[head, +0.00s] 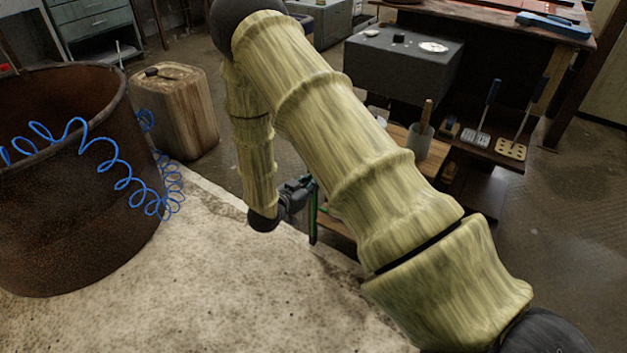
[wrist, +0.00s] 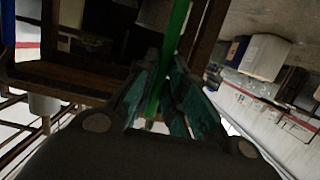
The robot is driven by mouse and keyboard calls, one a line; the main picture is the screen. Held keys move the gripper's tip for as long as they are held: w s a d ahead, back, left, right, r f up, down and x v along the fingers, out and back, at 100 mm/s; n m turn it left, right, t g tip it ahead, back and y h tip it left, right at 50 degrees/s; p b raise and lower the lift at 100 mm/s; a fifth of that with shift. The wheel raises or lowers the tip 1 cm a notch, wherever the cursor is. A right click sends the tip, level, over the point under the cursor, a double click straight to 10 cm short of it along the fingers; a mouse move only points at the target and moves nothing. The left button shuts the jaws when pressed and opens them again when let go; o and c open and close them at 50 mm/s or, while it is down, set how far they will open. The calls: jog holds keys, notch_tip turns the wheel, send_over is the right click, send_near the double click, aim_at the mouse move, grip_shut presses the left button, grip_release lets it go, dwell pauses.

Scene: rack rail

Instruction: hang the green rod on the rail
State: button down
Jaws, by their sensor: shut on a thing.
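The green rod (head: 312,222) hangs roughly upright beside my gripper (head: 303,187) in the head view, past the edge of the pale stained surface. Part of it is hidden by the gripper and arm. In the wrist view the green rod (wrist: 173,35) runs up between the fingers of my gripper (wrist: 166,75), which are shut on it. I cannot clearly pick out the rail in either view; my arm covers much of the middle of the head view.
A rusty drum (head: 75,200) with a blue coiled hose (head: 128,182) stands at left. Behind my arm are a dark grey box (head: 400,65), a grey cup (head: 418,142) and two long-handled tools (head: 478,137) on a dark shelf. Bare floor (head: 575,215) lies at right.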

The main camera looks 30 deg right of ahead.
jog(key=shift+f+p+v, duration=0.15)
jog(key=shift+p+v, duration=0.05)
jog(key=shift+v, duration=0.45)
jog(key=shift+f+p+v, duration=0.15)
jog(key=shift+v, duration=0.5)
jog(key=shift+a, duration=0.1)
